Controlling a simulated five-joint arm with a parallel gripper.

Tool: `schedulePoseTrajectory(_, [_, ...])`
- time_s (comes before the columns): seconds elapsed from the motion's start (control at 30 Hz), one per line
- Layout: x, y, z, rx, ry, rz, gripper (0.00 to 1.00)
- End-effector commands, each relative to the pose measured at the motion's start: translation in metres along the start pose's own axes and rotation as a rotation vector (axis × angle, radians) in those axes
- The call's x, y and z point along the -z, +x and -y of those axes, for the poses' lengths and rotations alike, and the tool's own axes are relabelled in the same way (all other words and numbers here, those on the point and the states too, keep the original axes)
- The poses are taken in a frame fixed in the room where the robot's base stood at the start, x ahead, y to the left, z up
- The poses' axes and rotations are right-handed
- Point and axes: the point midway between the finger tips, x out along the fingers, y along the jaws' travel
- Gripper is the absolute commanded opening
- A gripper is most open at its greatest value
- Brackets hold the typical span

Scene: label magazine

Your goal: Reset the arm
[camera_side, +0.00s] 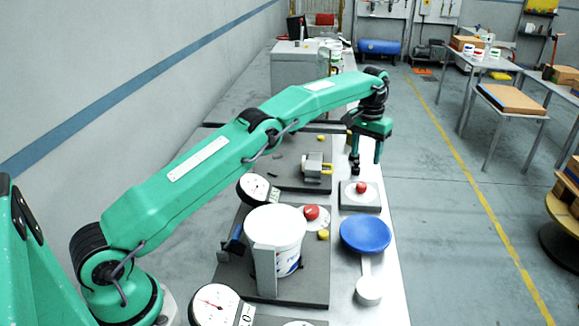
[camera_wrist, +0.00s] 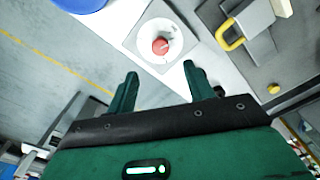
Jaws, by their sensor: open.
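My gripper (camera_side: 366,170) hangs at the end of my green arm, above the metal table beside a red button. In the wrist view its two green fingers (camera_wrist: 160,88) are spread apart with nothing between them. The fingers appear above and behind the button in the side view; I cannot tell the exact gap.
A white bucket (camera_side: 275,232), round gauges (camera_side: 258,188) and a second red button (camera_side: 311,212) stand nearer my base. A grey block with a yellow handle (camera_side: 313,167) stands left of my gripper.

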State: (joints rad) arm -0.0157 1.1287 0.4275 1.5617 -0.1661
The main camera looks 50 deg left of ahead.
Motion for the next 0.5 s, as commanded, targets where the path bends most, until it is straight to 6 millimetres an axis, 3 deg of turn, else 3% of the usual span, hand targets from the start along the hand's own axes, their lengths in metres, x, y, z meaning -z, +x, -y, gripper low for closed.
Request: schedulePoseTrajectory(0.5, [-0.046,-0.103,0.005,-0.015,0.037,-0.096,0.52])
